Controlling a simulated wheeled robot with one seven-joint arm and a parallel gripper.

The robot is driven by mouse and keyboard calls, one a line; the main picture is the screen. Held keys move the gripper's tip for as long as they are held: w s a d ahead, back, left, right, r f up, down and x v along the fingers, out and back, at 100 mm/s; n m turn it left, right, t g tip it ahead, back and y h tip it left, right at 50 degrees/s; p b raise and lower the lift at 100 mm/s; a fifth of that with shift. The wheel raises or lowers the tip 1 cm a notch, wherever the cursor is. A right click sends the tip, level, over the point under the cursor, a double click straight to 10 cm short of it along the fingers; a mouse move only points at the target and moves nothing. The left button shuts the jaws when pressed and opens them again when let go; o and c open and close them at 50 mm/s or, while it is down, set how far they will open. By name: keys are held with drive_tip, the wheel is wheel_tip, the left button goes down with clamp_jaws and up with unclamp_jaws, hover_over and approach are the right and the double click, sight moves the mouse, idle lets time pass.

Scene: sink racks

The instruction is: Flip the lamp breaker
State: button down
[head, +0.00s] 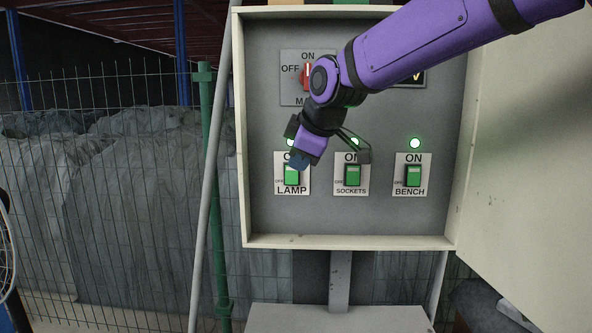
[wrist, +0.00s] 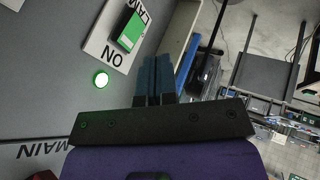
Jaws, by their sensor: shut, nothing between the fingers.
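The lamp breaker (head: 291,175) is a green rocker on a white plate labelled LAMP, lower left in the open panel box. Its ON label is partly covered by my gripper in the head view. The rocker also shows at the top of the wrist view (wrist: 130,31), and a round green light (wrist: 100,79) beside its plate is lit. My gripper (head: 299,163) is shut and empty, its blue fingertips overlapping the top of the lamp plate in the head view. In the wrist view the fingers (wrist: 156,62) appear beside the plate; I cannot tell whether they touch it.
The sockets breaker (head: 352,176) and bench breaker (head: 413,176) sit to the right, green with lit lights. A red main switch (head: 307,77) is above, partly behind my arm. The box rim (head: 350,241) surrounds them; its door (head: 530,150) stands open at right.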

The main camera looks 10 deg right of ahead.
drive_tip(key=v, duration=0.6)
drive_tip(key=shift+r, duration=0.25)
drive_tip(key=shift+s, duration=0.1)
